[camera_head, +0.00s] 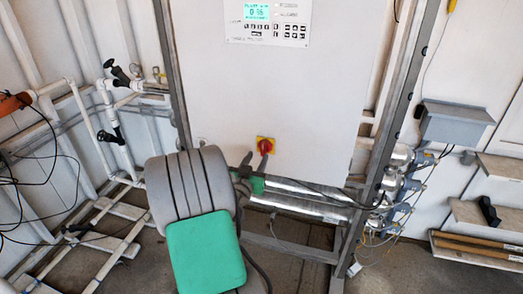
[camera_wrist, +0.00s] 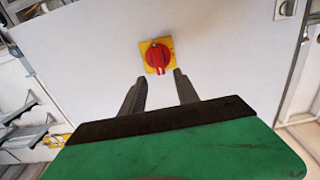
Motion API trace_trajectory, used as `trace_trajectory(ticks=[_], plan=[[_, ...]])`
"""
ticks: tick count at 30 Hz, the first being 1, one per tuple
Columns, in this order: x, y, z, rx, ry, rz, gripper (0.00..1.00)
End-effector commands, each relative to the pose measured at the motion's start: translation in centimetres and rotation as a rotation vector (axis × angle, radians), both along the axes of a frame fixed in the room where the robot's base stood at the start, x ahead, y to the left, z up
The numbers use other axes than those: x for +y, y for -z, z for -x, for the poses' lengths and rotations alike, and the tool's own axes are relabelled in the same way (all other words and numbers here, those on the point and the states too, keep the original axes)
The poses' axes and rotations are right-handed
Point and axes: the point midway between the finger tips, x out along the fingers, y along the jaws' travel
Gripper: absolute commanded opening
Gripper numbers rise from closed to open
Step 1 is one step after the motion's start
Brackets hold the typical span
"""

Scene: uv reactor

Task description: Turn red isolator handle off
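The red isolator handle (camera_head: 265,146) is a round rotary knob on a yellow square plate, low on the white cabinet front. In the wrist view the red handle (camera_wrist: 157,57) sits just beyond my fingertips, between them and slightly above, with its grip bar roughly upright in the picture. My gripper (camera_wrist: 161,80) is open, with its two grey fingers apart and nothing between them. It appears not to touch the handle. In the head view my gripper (camera_head: 255,165) is mostly hidden behind my grey and green arm, with fingers near the handle's lower left.
The white cabinet (camera_head: 330,100) has a control panel with a lit display (camera_head: 257,11) above. Metal frame posts flank it. Silvery tubes (camera_head: 300,198) run below the handle. White pipes with black valves (camera_head: 115,130) stand left; shelves (camera_head: 485,215) are right.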

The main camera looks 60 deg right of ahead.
Motion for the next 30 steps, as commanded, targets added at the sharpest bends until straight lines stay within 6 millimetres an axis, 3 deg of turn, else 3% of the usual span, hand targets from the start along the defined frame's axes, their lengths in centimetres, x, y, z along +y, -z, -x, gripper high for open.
trace_trajectory(ticks=[3,9,18,30], plan=[[-2.5,-0.5,-0.2,0.0,0.005,-0.002,0.37],[-5.3,-0.2,-0.7,0.0,0.003,-0.003,0.37],[-5.8,0.0,-0.9,0.0,0.001,-0.002,0.37],[-5.7,-0.1,-0.9,0.0,0.001,-0.002,0.05]])
